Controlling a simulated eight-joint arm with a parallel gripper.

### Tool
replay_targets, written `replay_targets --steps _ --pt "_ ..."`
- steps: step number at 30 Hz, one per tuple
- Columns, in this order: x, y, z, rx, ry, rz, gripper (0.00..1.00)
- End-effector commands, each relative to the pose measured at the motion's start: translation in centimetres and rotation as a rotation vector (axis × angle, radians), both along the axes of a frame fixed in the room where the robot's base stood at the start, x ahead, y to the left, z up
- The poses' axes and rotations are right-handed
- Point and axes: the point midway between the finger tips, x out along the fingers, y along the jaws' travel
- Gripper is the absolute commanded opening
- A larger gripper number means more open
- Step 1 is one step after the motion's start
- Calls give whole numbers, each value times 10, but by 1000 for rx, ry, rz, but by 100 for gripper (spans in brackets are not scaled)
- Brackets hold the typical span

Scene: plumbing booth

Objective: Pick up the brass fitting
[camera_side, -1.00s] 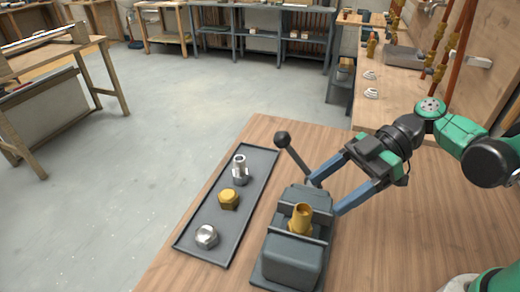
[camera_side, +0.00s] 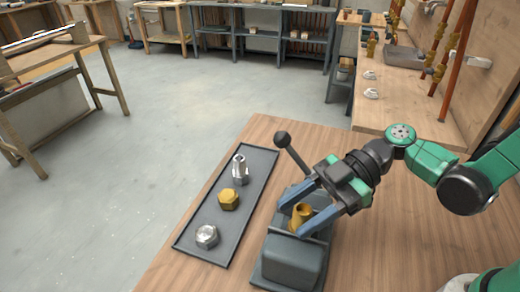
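A brass fitting (camera_side: 301,215) stands in the jaws of a grey vise (camera_side: 293,258) on the wooden table. My gripper (camera_side: 293,216) reaches in from the right with its two blue fingers spread, one on the far side of the fitting and one on the near side. The gripper is open, and a gap seems to show between the fingers and the fitting; contact is hard to tell. A second brass piece, a hexagonal cap (camera_side: 228,199), lies in the dark tray (camera_side: 246,216) left of the vise.
The tray also holds a silver fitting (camera_side: 240,170) at the back and a silver nut (camera_side: 206,236) at the front. The vise's lever with a black knob (camera_side: 282,138) sticks up behind my gripper. The table right of the vise is clear.

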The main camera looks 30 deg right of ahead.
Motion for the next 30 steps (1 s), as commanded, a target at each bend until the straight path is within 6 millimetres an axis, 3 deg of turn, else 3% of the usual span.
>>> replay_targets --steps 1,4,5,20,30 --pt "0 0 0 0 0 0 33" --pt "0 0 0 0 0 0 5" --pt "0 0 0 0 0 0 0" --pt "0 0 4 0 0 0 0" --pt "0 0 29 1 0 0 0"
